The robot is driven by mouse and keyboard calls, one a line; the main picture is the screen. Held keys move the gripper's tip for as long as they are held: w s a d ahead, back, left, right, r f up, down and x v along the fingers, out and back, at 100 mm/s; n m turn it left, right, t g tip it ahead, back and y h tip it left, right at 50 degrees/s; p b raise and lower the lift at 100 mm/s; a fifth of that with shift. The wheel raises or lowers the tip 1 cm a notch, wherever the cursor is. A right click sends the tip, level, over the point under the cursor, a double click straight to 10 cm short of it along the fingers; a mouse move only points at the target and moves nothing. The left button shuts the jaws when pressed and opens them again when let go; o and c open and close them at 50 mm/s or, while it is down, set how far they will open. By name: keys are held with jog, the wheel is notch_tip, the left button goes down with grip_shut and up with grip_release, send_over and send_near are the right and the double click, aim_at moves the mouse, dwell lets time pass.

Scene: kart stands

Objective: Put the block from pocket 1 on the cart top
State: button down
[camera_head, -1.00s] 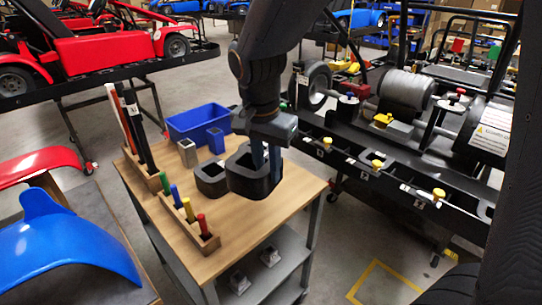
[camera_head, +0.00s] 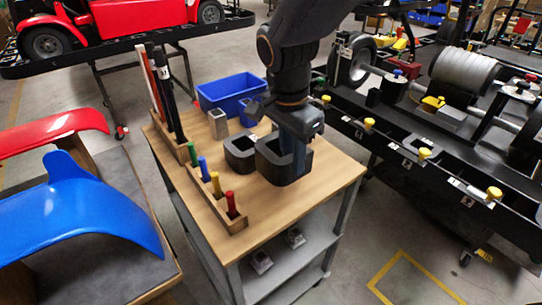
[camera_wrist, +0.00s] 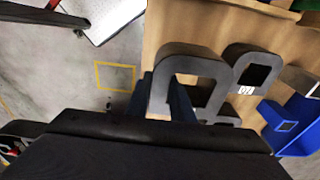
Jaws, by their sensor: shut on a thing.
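A dark hollow block (camera_head: 270,169) is in my gripper (camera_head: 299,152), at the right part of the wooden cart top (camera_head: 285,212). My gripper points down and is shut on the block's right-hand wall. The block looks upright and very low over the wood; I cannot tell whether it touches. In the wrist view the held block (camera_wrist: 219,70) shows its open top, with my gripper's fingers (camera_wrist: 168,100) at its near-left wall. A second dark hollow block (camera_head: 240,164) stands close to its left. The pocket labels are too small to read surely.
A blue bin (camera_head: 225,93), a small grey block (camera_head: 218,124) and a rack of coloured handles (camera_head: 220,205) stand on the cart. Tall dark bars (camera_head: 170,100) rise at its left. A black rail with yellow knobs (camera_head: 424,154) lies to the right. The front right cart top is clear.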

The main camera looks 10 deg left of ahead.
notch_tip(320, 180, down, 9)
jog(key=shift+r+p, duration=0.1)
jog(key=shift+p, duration=0.6)
jog(key=c, duration=1.6)
grip_release()
jog(key=shift+f, duration=0.2)
jog(key=shift+o, duration=0.2)
jog(key=r, duration=0.4)
jog(key=r+b, duration=0.1)
jog(key=r, duration=0.3)
jog(key=s+a+r+b, duration=0.1)
jog(key=r, duration=0.3)
jog(key=shift+s+r, duration=0.1)
jog(key=s+d+f+n, duration=0.1)
jog(key=d+f+n, duration=0.1)
jog(key=d, duration=0.6)
jog(key=s+d+f+n, duration=0.1)
jog(key=d+f+n, duration=0.2)
jog(key=d, duration=0.6)
jog(key=s+d+f+n, duration=0.2)
jog(key=d+f+n, duration=0.1)
jog(key=d, duration=0.6)
jog(key=shift+d+f+y, duration=0.25)
jog(key=shift+y, duration=0.15)
